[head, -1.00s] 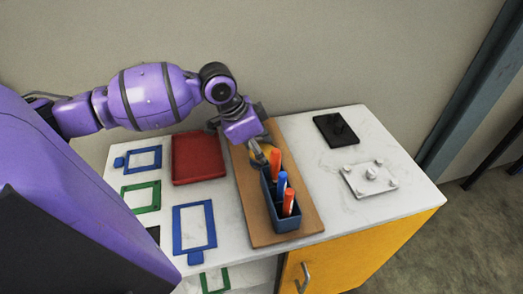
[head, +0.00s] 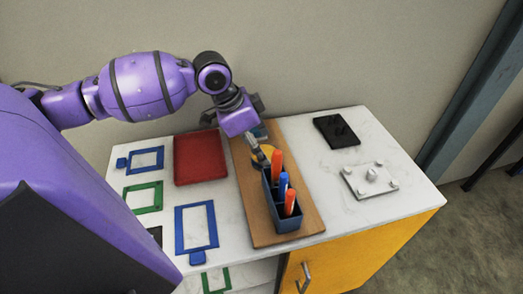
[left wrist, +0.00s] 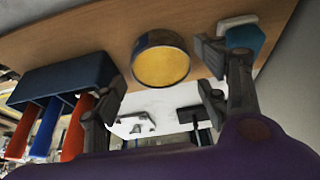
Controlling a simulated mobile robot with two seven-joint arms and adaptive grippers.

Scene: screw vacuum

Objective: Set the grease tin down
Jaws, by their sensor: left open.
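The grease tin (left wrist: 161,62), a round tin with a yellow face and a dark side, stands on the wooden board (left wrist: 115,28). In the head view the tin (head: 265,153) is partly hidden behind my left gripper (head: 258,135). In the left wrist view the fingers of my left gripper (left wrist: 162,75) are spread wide, one to each side of the tin, with visible gaps. My right gripper is in neither view.
A dark blue holder (head: 283,216) with orange and blue pens stands close to the tin. A small teal object (left wrist: 245,38) lies by the other finger. A red tray (head: 200,160) is left of the board; a black plate (head: 336,131) and a white plate (head: 371,180) are right.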

